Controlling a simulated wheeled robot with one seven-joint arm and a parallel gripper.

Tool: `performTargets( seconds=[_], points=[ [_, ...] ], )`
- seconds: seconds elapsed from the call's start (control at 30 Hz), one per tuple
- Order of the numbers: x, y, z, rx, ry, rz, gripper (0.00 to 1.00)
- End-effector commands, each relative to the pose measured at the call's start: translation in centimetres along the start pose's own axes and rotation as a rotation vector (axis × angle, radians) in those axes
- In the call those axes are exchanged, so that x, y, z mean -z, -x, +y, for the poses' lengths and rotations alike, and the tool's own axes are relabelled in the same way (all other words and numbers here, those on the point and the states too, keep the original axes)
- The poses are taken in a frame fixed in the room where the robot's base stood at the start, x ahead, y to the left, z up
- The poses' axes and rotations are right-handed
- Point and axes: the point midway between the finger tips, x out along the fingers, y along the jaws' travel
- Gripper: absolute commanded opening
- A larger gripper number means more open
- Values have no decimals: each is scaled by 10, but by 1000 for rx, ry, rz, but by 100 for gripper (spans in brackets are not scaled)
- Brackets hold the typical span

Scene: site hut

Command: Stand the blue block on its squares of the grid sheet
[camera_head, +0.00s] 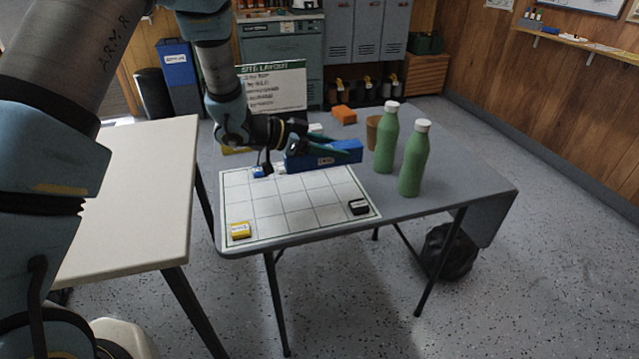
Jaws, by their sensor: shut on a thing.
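The blue block (351,154) is long, with a pale label on its near side. My gripper (328,148) reaches in from the left and is shut on it. The block lies lengthwise at the far edge of the grid sheet, toward its right; I cannot tell whether it touches the table. The white grid sheet (297,201) lies on the grey table with dark grid lines. On it sit a yellow block (240,230) at the near left corner, a black block (358,207) at the near right, and a small blue piece (259,172) at the far left. My gripper partly hides the block.
Two green bottles with white caps, one (386,140) behind the other (413,161), stand right of the block. A brown cup (373,131), an orange block (343,115) and a site layout board (271,88) are behind. A pale table (130,190) stands at left.

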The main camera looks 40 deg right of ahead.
Motion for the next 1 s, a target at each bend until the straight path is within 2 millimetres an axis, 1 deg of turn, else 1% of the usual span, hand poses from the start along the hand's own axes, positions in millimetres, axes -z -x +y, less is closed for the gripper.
performTargets(
  seconds=[0.2, 0.3, 0.47, 0.63, 0.77, 1.0],
  points=[
    [-34, -14, 1, -3, 3, -3, 0],
    [-46, -19, 0, -1, 3, -2, 0],
    [-58, -24, 0, -1, 2, -2, 0],
    [-80, -34, 0, -2, 3, -2, 0],
    [-88, -37, 0, -1, 1, 0, 0],
    [-89, -38, 0, 0, 0, 0, 0]
  ],
)
